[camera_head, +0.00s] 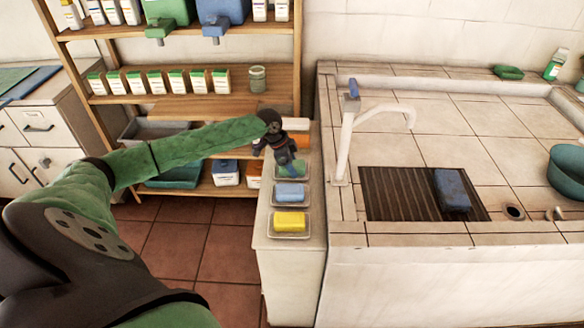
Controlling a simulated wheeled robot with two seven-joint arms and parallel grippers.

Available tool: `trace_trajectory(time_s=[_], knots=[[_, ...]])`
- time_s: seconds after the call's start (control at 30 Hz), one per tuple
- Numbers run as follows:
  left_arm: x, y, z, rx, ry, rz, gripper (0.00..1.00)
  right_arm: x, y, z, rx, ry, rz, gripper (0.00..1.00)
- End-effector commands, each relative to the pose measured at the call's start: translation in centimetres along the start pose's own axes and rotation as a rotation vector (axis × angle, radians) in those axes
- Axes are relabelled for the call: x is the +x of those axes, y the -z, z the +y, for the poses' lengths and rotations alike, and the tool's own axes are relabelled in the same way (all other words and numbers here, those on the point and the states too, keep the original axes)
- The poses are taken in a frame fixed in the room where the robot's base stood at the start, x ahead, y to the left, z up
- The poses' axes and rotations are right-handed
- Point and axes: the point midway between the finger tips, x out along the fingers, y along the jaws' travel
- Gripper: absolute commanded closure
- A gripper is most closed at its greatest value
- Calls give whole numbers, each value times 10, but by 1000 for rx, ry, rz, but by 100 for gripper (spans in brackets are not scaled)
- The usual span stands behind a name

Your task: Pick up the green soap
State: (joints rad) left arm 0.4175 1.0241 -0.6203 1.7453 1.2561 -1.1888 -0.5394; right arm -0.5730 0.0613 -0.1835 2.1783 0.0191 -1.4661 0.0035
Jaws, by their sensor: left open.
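The green soap (300,168) lies in a small dish on the narrow white counter, partly hidden by my left gripper. My left gripper (286,163) points down right over it, with its jaws open. The fingertips overlap the soap in the picture, and I cannot tell whether they touch it. A blue soap (290,193) and a yellow soap (289,221) lie in their own dishes in front of it. An orange block (299,139) lies behind, partly hidden by the gripper. My right gripper is not in view.
The tiled washbasin with a white tap (346,130) rises just right of the soaps. A dark blue block (451,190) sits on its drain grate (400,194). A wooden shelf (180,96) with boxes and bottles stands behind my left arm. Floor left of the counter is clear.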

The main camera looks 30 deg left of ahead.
Motion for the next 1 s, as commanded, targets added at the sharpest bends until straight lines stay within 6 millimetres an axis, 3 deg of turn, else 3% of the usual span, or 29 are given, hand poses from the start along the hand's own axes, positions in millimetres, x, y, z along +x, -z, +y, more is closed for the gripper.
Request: trace_trajectory(time_s=[0.57,0.73,1.0], knots=[[3,-1,0,-1,0,0,47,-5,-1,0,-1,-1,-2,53],[3,-2,0,-1,0,0,81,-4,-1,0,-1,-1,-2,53],[3,-1,0,0,0,0,81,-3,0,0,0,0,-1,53]])
